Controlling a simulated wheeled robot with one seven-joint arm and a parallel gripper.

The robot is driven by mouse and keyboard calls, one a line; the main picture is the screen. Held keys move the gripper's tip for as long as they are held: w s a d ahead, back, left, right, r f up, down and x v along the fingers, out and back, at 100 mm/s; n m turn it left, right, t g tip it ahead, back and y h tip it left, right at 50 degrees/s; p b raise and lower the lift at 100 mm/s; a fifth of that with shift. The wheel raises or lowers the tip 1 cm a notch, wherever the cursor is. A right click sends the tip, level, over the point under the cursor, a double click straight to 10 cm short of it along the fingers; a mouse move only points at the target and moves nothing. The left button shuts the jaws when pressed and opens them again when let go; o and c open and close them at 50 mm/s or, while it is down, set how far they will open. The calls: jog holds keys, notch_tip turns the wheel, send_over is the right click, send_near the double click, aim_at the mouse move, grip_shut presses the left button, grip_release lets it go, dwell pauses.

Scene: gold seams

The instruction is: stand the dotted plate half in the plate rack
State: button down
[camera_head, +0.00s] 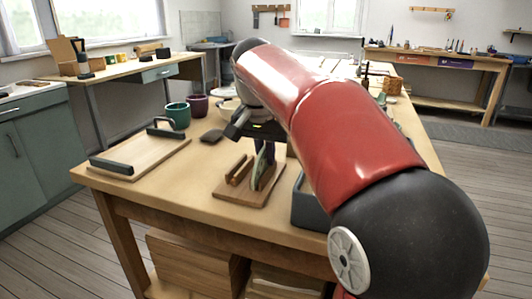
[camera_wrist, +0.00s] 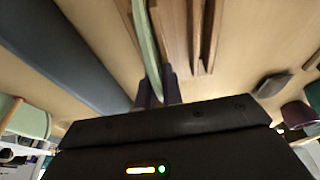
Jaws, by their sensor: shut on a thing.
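The plate half (camera_wrist: 148,45) shows edge-on as a thin pale green strip in the wrist view. My gripper (camera_wrist: 158,92) is shut on it, with a dark finger on each side. In the head view my gripper (camera_head: 264,148) points down over the wooden plate rack (camera_head: 230,194), and the plate half (camera_head: 258,178) hangs upright beneath it, at the rack's bars. The rack's bars (camera_wrist: 200,35) also show beside the plate half in the wrist view. I cannot tell whether its lower edge touches the rack base. Its dots cannot be made out.
A grey bin (camera_head: 304,208) stands close right of the rack. A board with dark bars (camera_head: 135,160) lies at the left. A green mug (camera_head: 178,116), a purple mug (camera_head: 197,106) and a dark pad (camera_head: 211,136) stand behind. Bare tabletop (camera_head: 190,185) lies left of the rack.

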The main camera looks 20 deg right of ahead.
jog(key=c, duration=1.5)
grip_release()
jog(key=shift+f, duration=0.1)
jog(key=o, duration=0.5)
jog(key=shift+r+p, duration=0.45)
jog(key=shift+r, duration=2.6)
